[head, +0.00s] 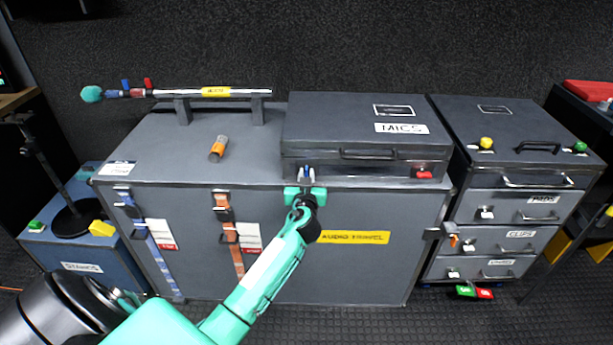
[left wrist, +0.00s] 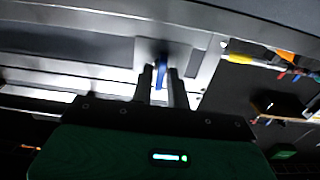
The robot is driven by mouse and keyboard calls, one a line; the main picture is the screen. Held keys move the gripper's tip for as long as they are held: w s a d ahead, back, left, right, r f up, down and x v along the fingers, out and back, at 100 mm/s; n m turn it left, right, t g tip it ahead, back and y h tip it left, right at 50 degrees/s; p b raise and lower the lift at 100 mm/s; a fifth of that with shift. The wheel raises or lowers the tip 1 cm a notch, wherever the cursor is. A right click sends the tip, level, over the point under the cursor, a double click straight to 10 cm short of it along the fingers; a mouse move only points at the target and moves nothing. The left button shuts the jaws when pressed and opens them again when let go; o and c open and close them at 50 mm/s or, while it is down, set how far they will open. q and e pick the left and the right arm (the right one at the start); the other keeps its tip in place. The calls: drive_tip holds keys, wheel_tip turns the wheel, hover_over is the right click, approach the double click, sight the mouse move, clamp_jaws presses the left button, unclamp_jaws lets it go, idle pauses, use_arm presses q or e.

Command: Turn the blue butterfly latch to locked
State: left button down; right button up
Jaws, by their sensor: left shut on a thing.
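The blue butterfly latch (head: 305,171) is on the front left of the dark MICS case (head: 330,125), which sits on the large grey audio trunk. My left gripper (head: 305,182) reaches up to it from below and covers most of it in the head view. In the left wrist view the blue latch (left wrist: 160,80) sits between the two dark fingers (left wrist: 161,88), which are shut on it. The latch's exact angle is hard to tell there. My right gripper is not in view.
A red latch (head: 424,175) is at the right of the same case front. The trunk's left top holds a microphone pole (head: 225,92) on supports and an orange-banded cylinder (head: 218,149). A drawer cabinet (head: 512,190) stands close on the right.

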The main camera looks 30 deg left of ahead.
use_arm(q)
drive_tip(key=m, duration=0.4)
drive_tip(key=shift+d+m, duration=0.1)
drive_tip(key=shift+m, duration=1.7)
drive_tip(key=shift+w+d+f+m+p, duration=0.15)
drive_tip(key=shift+m+p, duration=0.55)
drive_tip(key=shift+m, duration=1.95)
drive_tip(key=shift+s+a+f+m+p, duration=0.15)
drive_tip(key=shift+m+p, duration=0.55)
drive_tip(key=shift+m, duration=1.95)
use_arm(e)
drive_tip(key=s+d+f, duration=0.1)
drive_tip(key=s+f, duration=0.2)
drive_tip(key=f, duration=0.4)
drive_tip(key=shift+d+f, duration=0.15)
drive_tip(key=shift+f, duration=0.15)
use_arm(q)
drive_tip(key=shift+d, duration=0.1)
